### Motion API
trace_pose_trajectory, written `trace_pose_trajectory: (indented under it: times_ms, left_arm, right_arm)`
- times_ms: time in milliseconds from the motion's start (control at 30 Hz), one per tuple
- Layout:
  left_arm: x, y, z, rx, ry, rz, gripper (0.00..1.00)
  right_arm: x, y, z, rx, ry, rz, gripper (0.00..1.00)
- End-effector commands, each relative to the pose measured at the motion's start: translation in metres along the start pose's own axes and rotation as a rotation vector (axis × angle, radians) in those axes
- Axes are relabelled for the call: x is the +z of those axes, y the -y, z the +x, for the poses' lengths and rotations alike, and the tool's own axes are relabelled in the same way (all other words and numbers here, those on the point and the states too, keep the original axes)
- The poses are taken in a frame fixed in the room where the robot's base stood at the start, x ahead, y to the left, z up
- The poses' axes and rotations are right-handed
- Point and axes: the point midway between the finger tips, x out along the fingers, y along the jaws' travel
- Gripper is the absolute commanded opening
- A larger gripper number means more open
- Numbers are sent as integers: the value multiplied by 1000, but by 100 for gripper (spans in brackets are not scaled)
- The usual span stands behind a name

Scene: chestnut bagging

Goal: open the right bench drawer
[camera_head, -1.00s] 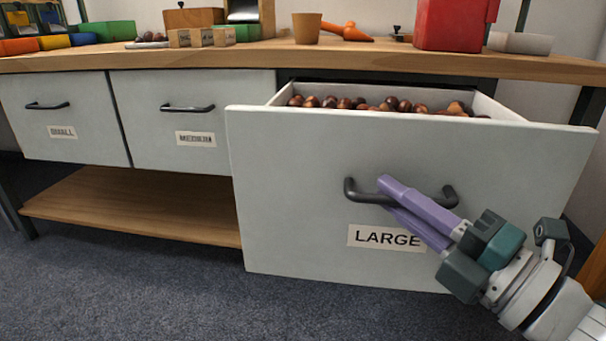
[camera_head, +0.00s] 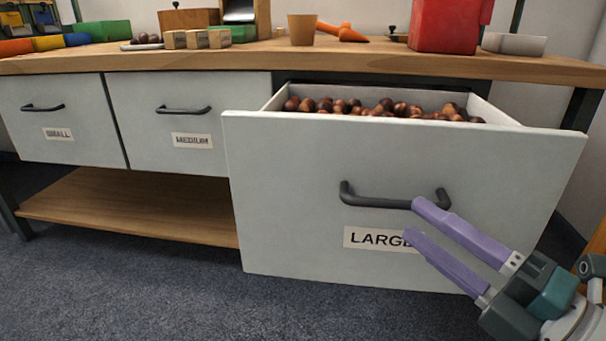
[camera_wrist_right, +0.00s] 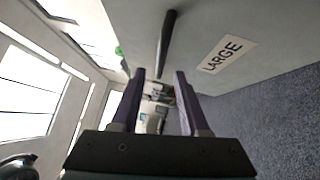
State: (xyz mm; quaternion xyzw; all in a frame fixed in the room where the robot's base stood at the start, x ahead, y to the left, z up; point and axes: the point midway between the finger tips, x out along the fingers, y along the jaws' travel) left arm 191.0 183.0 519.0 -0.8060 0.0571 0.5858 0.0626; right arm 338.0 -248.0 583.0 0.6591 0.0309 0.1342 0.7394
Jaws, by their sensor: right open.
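The right bench drawer (camera_head: 300,190), labelled LARGE, stands pulled out, with several brown chestnuts (camera_head: 385,107) showing inside. Its dark bar handle (camera_head: 370,201) is on the front panel, above the label. My right gripper (camera_head: 412,217) is open with nothing between its purple fingers. Its fingertips are close to the drawer front, near the right part of the handle, and cover part of the label. In the right wrist view the handle (camera_wrist_right: 166,45) lies ahead of the open fingers (camera_wrist_right: 160,73), and the label (camera_wrist_right: 227,54) shows to the right. My left gripper is not in view.
The SMALL drawer (camera_head: 60,120) and MEDIUM drawer (camera_head: 180,125) are shut. On the bench top (camera_head: 250,57) stand a brown cup (camera_head: 301,30), an orange scoop (camera_head: 342,32) and a red container (camera_head: 445,25). The floor in front is clear.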

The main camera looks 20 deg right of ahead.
Motion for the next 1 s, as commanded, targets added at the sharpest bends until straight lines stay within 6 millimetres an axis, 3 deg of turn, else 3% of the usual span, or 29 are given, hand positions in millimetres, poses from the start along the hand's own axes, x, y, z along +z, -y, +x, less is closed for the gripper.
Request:
trace_pose_trajectory:
  times_ms: [100, 333, 833, 933, 1000]
  left_arm:
    - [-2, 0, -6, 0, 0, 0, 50]
    - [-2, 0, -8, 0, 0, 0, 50]
    - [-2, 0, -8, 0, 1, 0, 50]
    - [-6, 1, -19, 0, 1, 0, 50]
    - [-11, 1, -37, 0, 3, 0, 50]
  right_arm:
    - [0, 0, -24, -5, 2, 2, 45]
    - [0, 0, -45, 0, 0, 2, 45]
    - [0, 0, -45, 0, 1, 1, 45]
    - [4, -11, -42, -10, 14, 16, 45]
    - [10, -29, -35, -32, 42, 46, 45]
